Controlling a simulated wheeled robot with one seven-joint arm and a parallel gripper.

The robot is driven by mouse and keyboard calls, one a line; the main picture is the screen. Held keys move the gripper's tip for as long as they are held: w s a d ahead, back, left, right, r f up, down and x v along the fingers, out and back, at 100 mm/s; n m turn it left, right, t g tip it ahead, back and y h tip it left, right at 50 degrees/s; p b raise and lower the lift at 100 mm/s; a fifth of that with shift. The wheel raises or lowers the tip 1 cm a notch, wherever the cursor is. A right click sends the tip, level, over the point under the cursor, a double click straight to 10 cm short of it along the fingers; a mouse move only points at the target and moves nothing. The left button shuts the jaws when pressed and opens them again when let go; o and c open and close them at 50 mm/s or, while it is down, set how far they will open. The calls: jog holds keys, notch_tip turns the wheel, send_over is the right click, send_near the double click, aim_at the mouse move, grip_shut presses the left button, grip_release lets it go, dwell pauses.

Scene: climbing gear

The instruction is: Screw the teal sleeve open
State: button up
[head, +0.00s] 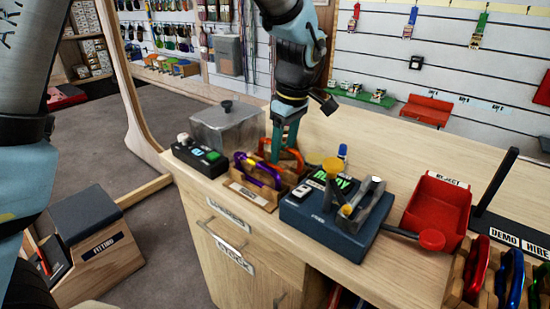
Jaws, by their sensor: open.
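My gripper (284,146) points down over the wooden counter with its teal fingers apart. It is at the back of a small wooden tray (262,203), close to an orange carabiner (293,157); I cannot tell whether it touches it. A purple carabiner (262,166) with a yellow part rests in the tray, in front of and left of the fingers. I cannot make out a teal sleeve on either carabiner; the view is small and the fingers cover part of the orange one.
Right of the tray stands a dark blue test device (330,229) with a metal post, a yellow knob and a red-ended lever. A red reject bin (436,207) is further right. A grey metal box (224,123) and a black button box (199,157) stand left.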

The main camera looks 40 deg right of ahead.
jog(key=shift+w+d, duration=0.15)
jog(key=shift+d, duration=0.35)
jog(key=shift+r, duration=0.1)
jog(key=shift+r+p, duration=1.2)
jog(key=shift+r, duration=0.15)
jog(key=shift+s+a, duration=0.2)
jog(key=shift+a, duration=0.55)
jog(key=shift+f+b, duration=0.2)
jog(key=shift+b, duration=0.15)
